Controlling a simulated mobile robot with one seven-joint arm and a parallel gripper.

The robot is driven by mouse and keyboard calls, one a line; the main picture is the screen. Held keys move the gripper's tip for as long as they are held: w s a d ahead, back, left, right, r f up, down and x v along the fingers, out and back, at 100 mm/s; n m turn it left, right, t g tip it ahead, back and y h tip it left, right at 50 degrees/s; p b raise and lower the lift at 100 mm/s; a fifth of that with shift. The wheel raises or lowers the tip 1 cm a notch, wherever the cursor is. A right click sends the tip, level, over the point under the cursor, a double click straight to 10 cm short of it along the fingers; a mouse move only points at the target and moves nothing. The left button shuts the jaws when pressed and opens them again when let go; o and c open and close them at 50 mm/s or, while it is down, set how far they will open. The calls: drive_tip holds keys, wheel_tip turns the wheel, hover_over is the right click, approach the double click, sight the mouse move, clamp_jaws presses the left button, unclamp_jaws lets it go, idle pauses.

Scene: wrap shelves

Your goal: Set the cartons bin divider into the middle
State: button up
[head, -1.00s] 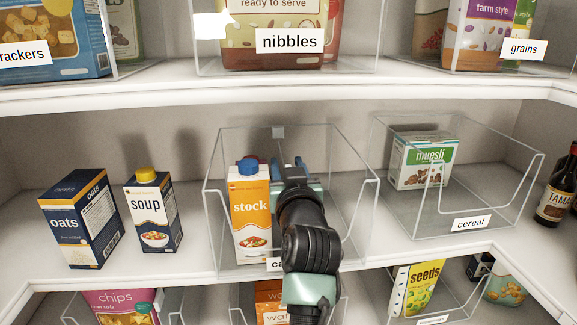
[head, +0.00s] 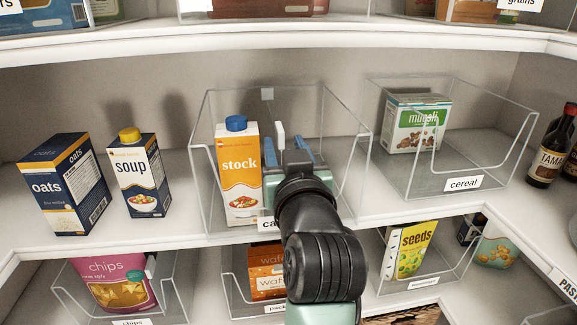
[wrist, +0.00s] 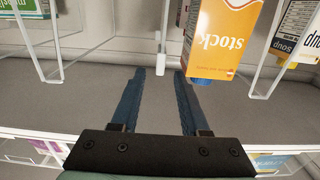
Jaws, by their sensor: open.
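The clear cartons bin (head: 352,165) stands on the middle shelf, its label partly hidden by my arm. An orange and white stock carton (head: 240,187) with a blue cap stands upright in its left part. A white tab (head: 280,135), apparently the top of the clear divider, shows inside the bin, right of the carton. In the wrist view the tab (wrist: 158,66) is near and between my fingertips, with a thin clear panel beyond it. My gripper (head: 286,150) is open over the bin, beside the carton, its blue fingers (wrist: 160,73) apart. The divider's lower edge is hidden.
Oats (head: 66,185) and soup (head: 140,175) cartons stand left of the bin. The clear cereal bin (head: 480,165) with a muesli box (head: 415,122) is close on the right. An upper shelf (head: 300,40) runs above. Dark bottles (head: 550,150) stand far right.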

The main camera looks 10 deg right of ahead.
drive_tip(key=s, duration=0.3)
drive_tip(key=shift+s+b, duration=0.25)
drive_tip(key=shift+b, duration=0.05)
